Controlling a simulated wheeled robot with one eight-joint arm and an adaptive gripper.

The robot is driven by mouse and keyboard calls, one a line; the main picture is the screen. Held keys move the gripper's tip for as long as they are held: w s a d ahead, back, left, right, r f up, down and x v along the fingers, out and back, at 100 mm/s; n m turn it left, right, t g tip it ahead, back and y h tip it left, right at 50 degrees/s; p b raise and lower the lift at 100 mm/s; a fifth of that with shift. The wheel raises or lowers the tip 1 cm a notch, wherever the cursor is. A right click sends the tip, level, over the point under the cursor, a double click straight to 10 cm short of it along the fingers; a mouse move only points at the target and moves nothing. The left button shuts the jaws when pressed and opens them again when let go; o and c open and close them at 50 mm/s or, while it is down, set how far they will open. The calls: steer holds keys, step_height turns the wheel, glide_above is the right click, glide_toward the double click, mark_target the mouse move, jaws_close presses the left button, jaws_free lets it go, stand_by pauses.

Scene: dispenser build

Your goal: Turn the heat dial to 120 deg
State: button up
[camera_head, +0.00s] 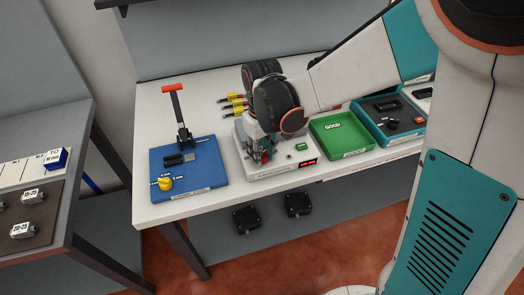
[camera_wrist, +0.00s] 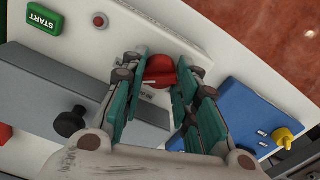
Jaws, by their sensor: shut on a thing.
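A white machine (camera_head: 281,171) stands in the middle of the white table, with a small red-lit display (camera_head: 307,164) too small to read. A red round knob (camera_wrist: 160,70), which looks to be the heat dial, sits on this machine in the wrist view. My gripper (camera_wrist: 166,76) is shut on it, one teal-padded finger on each side. The head view shows my gripper (camera_head: 264,155) low over the machine's front left.
The machine also has a green START button (camera_wrist: 44,19), a red button (camera_wrist: 103,20) and a black knob (camera_wrist: 70,122). A blue base (camera_head: 190,170) with a red-handled lever and yellow knob (camera_head: 165,183) stands left. A green GOOD tray (camera_head: 342,147) stands right.

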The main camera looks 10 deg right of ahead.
steer(key=shift+m, duration=0.3)
steer(key=o, duration=1.1)
steer(key=shift+c, duration=0.2)
step_height(320, 180, up, 8)
steer(key=shift+s+f, duration=0.1)
steer(key=shift+f, duration=0.15)
